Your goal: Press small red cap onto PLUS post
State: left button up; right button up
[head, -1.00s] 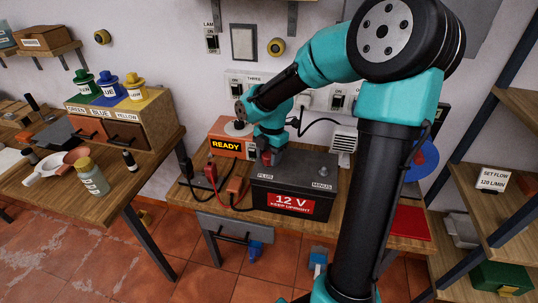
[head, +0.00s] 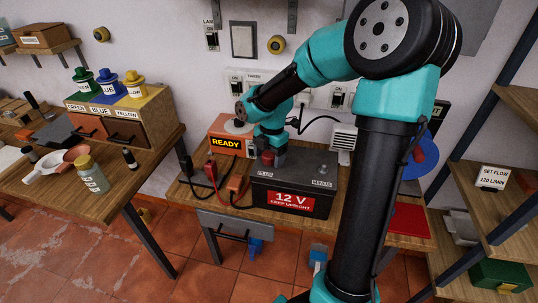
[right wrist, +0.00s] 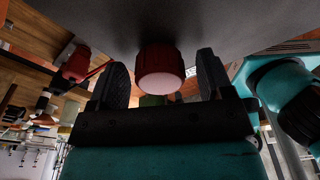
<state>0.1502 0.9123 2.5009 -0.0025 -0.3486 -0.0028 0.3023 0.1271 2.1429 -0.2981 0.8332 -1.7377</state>
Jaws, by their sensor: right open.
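The small red cap (head: 268,159) is at the PLUS end of the dark 12 V battery (head: 310,174). In the right wrist view the cap (right wrist: 160,69) meets the dark grey battery surface and its pale end faces the camera. My right gripper (right wrist: 163,80) is open around it, one finger on each side, with visible gaps between fingers and cap. In the head view this gripper (head: 268,152) hangs over the PLUS end. The PLUS post itself is hidden under the cap. My left gripper is not in view.
Red and black leads run beside the battery, with a red clamp (head: 211,169) left of it. An orange unit reading READY (head: 226,143) stands behind left. The bare MINUS post (head: 323,170) is at the right. A red flat item (head: 410,221) lies on the bench's right.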

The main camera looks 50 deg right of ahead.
jog(key=shift+r, duration=0.15)
notch_tip(320, 180, up, 17)
jog(key=d, duration=0.2)
dwell(0.6)
jog(key=shift+w, duration=0.1)
jog(key=w+a+f+m+g+y, duration=0.1)
jog(key=a+f+m+g+y, duration=0.5)
jog(key=a+f, duration=1.8)
jog(key=s+f+m+t+h, duration=0.1)
jog(key=s+f+m+t, duration=0.2)
jog(key=f+m, duration=0.4)
jog(key=s+a+f+m+t+h, duration=0.1)
jog(key=f+m, duration=0.6)
jog(key=f, duration=1.1)
jog(key=s+t+h, duration=0.1)
jog(key=s+t, duration=0.1)
jog(key=shift+a+f+m+t+h, duration=0.25)
jog(key=shift+f+m+t+h, duration=0.05)
jog(key=shift+f+t, duration=0.1)
